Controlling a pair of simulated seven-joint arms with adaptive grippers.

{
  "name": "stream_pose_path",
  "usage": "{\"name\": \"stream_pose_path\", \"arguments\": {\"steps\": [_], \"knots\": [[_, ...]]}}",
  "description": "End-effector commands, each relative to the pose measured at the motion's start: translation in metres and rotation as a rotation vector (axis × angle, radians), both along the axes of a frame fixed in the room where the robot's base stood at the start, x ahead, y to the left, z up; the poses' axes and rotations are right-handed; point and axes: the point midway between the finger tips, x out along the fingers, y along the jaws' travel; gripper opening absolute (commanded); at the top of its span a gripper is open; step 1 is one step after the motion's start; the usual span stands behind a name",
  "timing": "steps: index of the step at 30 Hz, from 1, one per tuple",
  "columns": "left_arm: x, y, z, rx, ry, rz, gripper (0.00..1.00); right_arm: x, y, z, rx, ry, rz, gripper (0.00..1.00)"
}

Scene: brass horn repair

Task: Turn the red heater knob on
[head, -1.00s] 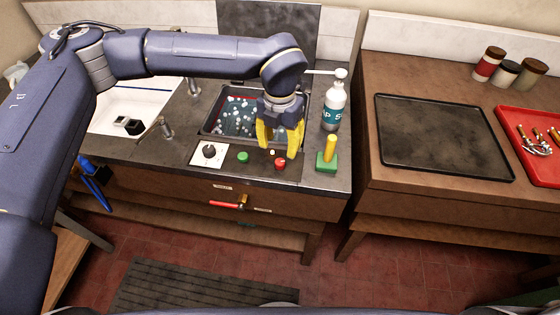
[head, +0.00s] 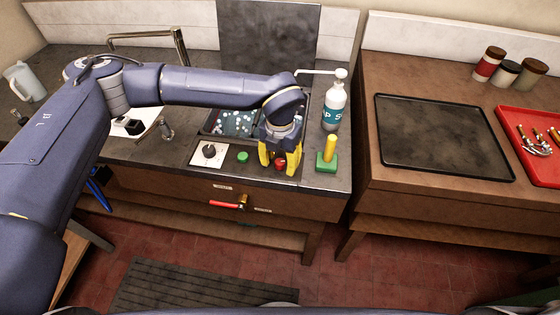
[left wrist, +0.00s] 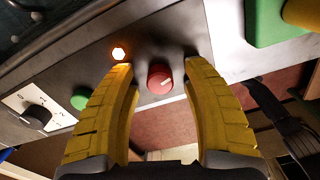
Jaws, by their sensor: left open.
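The red heater knob (head: 281,164) sits on the dark front panel of the sink counter. My left gripper (head: 279,161) is open over the panel, with one yellow finger on each side of the knob. In the left wrist view the fingertips (left wrist: 158,70) flank the knob with gaps showing, and I see no contact. A small indicator light (left wrist: 120,52) glows orange-white beside the knob. My right gripper is not in view.
A green button (head: 243,157) and a black dial on a white plate (head: 209,152) lie left of the knob. A green block with a yellow handle (head: 327,160) and a soap bottle (head: 334,105) stand right. A red-handled valve (head: 225,205) is below.

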Motion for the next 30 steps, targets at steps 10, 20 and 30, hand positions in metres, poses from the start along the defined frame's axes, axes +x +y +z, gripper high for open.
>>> {"name": "stream_pose_path", "arguments": {"steps": [10, 20, 30], "knots": [[0.0000, -0.0001, 0.0003, 0.000, 0.000, 0.000, 0.16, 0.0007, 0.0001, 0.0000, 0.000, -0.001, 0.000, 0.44], [0.0000, 0.0000, 0.0004, 0.000, 0.000, -0.004, 0.00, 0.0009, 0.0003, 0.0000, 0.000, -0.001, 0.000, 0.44], [0.0004, 0.0004, 0.0008, 0.002, -0.001, -0.251, 0.00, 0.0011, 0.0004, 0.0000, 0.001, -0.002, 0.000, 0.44]]}}
